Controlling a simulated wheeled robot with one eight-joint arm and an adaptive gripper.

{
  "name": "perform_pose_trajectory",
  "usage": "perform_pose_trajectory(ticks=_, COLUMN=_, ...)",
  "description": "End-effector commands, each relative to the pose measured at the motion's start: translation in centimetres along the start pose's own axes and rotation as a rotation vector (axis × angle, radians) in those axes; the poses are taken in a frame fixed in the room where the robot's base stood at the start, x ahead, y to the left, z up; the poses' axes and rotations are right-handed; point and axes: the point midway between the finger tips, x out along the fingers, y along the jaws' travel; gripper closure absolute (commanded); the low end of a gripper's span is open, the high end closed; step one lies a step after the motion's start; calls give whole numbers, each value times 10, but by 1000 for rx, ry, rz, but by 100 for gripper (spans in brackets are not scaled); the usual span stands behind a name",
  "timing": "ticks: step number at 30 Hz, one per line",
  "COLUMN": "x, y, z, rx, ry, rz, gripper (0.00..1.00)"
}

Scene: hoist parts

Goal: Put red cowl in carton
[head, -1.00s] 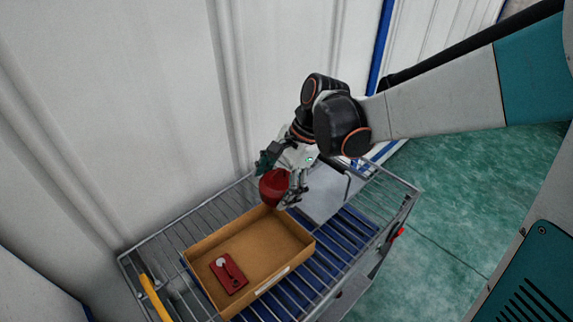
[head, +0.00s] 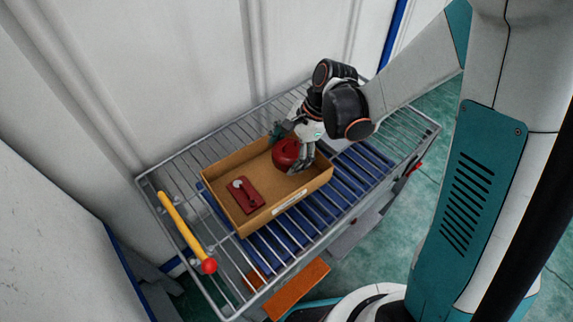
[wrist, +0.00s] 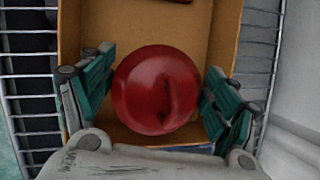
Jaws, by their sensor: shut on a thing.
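The red cowl (head: 286,154) is a round, shiny red dome. My gripper (head: 292,148) is shut on it, with a finger on each side. In the wrist view the cowl (wrist: 155,90) sits between the two teal-padded fingers of my gripper (wrist: 157,95). The carton (head: 226,161) is an open, shallow brown cardboard box on the wire cart. The cowl is over the right end of the carton, at about rim height or inside it. I cannot tell whether it touches the carton floor. The carton's inside also shows around the cowl in the wrist view (wrist: 120,30).
A dark red flat part with a round pale knob (head: 246,195) lies in the carton's left part. The wire cart (head: 160,175) has a blue slatted surface (head: 352,170) and a yellow handle (head: 184,228) with a red end. A white corrugated wall (head: 190,80) stands behind.

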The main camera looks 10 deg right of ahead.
Motion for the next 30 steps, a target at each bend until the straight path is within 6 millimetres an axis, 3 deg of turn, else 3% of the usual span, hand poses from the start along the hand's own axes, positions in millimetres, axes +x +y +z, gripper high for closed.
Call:
perform_pose_trajectory(ticks=5, x=9, y=1, z=-4, rx=0, ry=0, rz=0, gripper=50)
perform_pose_trajectory(ticks=13, x=42, y=7, z=-18, rx=0, ry=0, rz=0, gripper=50)
perform_pose_trajectory(ticks=25, x=46, y=8, z=-19, rx=0, ry=0, rz=0, gripper=50)
perform_pose_trajectory(ticks=26, x=46, y=8, z=-19, rx=0, ry=0, rz=0, gripper=15)
perform_pose_trajectory(ticks=28, x=45, y=7, z=-19, rx=0, ry=0, rz=0, gripper=0)
perform_pose_trajectory(ticks=30, x=45, y=7, z=-19, rx=0, ry=0, rz=0, gripper=0)
